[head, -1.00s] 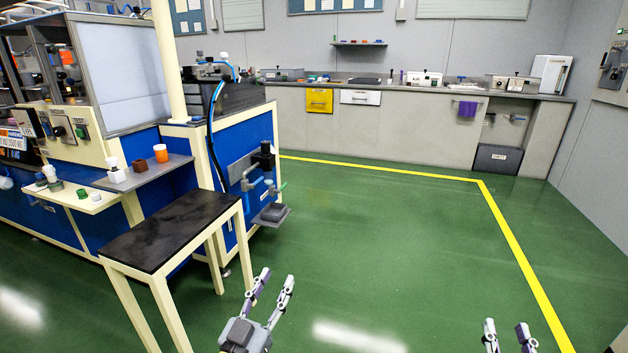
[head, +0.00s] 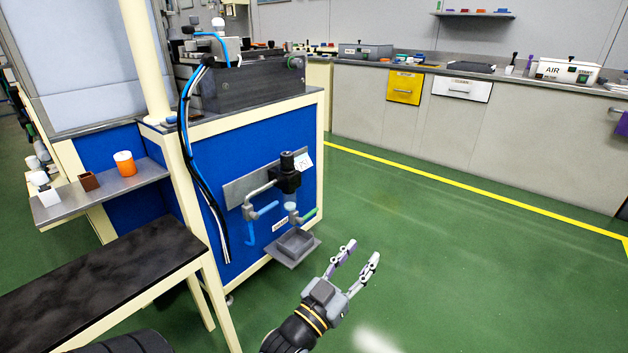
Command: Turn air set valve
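The air set (head: 287,178) is mounted on a grey plate on the blue end panel of the machine. It has a black regulator, a clear bowl, grey pipe and a white tag. A blue lever (head: 265,211) sits at its lower left, and a green-tipped handle (head: 307,215) at its lower right. Which of these is the valve to turn I cannot tell. My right gripper is out of view.
A small grey tray (head: 296,243) juts out below the air set. A black-topped table (head: 95,275) stands at the lower left. A shelf (head: 100,192) holds an orange cup (head: 124,163). Black and blue hoses (head: 190,130) hang down the panel's left edge. Green floor is free at right.

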